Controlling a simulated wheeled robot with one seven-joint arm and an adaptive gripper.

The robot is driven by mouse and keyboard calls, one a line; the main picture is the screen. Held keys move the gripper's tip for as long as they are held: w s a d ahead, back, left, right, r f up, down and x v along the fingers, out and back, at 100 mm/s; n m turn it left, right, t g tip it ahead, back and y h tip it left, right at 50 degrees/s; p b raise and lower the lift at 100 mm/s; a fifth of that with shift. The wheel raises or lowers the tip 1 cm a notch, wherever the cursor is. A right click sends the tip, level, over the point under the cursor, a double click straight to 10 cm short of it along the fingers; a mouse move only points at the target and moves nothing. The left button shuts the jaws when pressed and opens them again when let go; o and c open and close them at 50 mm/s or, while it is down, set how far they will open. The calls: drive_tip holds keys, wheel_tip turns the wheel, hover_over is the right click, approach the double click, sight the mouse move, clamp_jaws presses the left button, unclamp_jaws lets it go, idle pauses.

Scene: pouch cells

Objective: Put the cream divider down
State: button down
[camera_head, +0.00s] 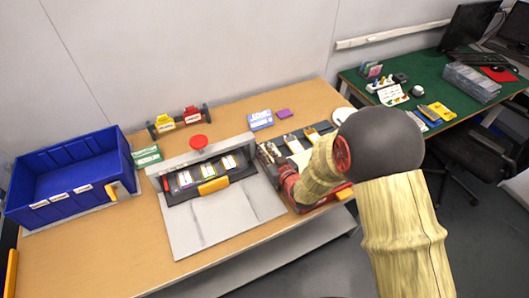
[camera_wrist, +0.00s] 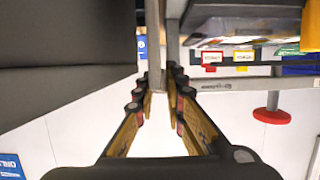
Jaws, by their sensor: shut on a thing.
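My gripper (camera_head: 289,181) is low over the dark compartment tray (camera_head: 268,153) at the right of the wooden table. In the wrist view, the two fingers of my gripper (camera_wrist: 158,92) are closed in on a thin upright strip (camera_wrist: 155,62), seen edge-on and in shade, which I take as the cream divider. In the head view, a pale cream piece, likely the same divider (camera_head: 301,158), shows beside my gripper among the tray's compartments. My arm hides part of the tray. I cannot tell whether the divider's lower edge touches the tray floor.
A grey fixture (camera_head: 215,222) with a red knob (camera_head: 198,142) stands left of the tray. A blue bin (camera_head: 70,176) is at the far left. A blue-white box (camera_head: 260,119) and a purple block (camera_head: 284,113) lie behind. Bare tabletop shows at the front left.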

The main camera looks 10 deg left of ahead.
drive_tip(key=shift+f, duration=0.1)
drive_tip(key=c, duration=1.8)
unclamp_jaws()
drive_tip(key=shift+c, duration=0.2)
